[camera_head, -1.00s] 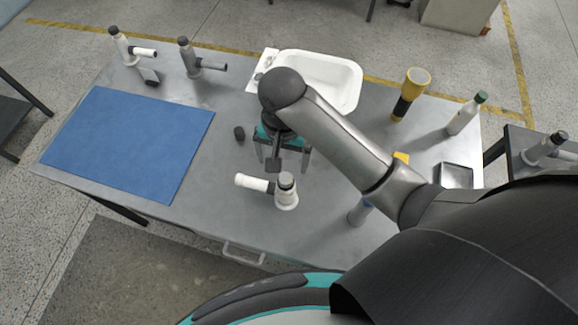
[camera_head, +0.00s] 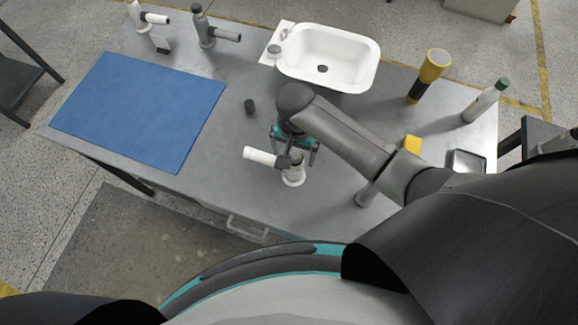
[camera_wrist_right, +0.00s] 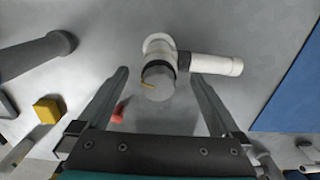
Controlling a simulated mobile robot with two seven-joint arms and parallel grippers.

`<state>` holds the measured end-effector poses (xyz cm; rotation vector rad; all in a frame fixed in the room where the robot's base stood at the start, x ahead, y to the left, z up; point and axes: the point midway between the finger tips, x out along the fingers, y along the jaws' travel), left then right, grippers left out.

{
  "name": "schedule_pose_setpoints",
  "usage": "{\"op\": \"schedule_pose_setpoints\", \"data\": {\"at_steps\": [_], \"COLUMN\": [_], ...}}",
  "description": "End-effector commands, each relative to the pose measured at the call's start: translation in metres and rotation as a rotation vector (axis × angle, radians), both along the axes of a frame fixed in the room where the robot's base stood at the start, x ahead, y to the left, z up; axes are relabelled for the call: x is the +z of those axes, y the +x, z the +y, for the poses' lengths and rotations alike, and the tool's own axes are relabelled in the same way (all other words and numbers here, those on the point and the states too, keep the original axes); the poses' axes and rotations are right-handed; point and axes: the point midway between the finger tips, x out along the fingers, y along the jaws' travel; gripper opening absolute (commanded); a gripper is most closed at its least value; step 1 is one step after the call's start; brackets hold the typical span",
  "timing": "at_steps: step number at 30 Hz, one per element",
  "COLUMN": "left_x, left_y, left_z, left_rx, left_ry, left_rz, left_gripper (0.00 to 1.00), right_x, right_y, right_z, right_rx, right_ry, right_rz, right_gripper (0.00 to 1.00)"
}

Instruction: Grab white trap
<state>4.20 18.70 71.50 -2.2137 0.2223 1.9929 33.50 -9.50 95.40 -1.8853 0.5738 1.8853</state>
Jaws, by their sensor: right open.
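A white trap (camera_head: 262,156), with a grey-capped upright body and a white side pipe, stands on the metal table below my right gripper (camera_head: 295,150). The gripper and forearm cover part of its top in the head view. In the right wrist view the trap (camera_wrist_right: 215,65) lies between and beyond the two fingers of my right gripper (camera_wrist_right: 160,76), which are spread apart and hold nothing. Its grey cap faces the camera, and its pipe points right, past one fingertip. A second white trap (camera_head: 135,15) stands at the table's far left corner. My left gripper is out of view.
A blue mat (camera_head: 140,110) covers the table's left part. A grey trap (camera_head: 205,30), a white basin (camera_head: 330,50), a yellow-black flashlight-like object (camera_head: 430,72) and a white bottle (camera_head: 482,103) stand behind.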

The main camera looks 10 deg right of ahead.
Motion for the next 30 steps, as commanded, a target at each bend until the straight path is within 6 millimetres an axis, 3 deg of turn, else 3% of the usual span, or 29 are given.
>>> {"op": "schedule_pose_setpoints", "data": {"at_steps": [7, 17, 30], "left_x": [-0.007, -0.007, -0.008], "left_y": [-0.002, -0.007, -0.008], "left_z": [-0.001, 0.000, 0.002], "left_rx": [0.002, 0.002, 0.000], "left_ry": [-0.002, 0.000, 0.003], "left_rz": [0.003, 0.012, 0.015], "left_gripper": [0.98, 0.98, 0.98], "right_x": [-0.032, -0.035, -0.035], "right_y": [0.000, 0.001, 0.001], "right_z": [-0.003, -0.002, -0.002], "right_rx": [0.000, 0.000, 0.000], "right_ry": [-0.001, -0.001, 0.000], "right_rz": [0.001, -0.001, 0.000], "right_gripper": [1.00, 0.99, 0.49]}}
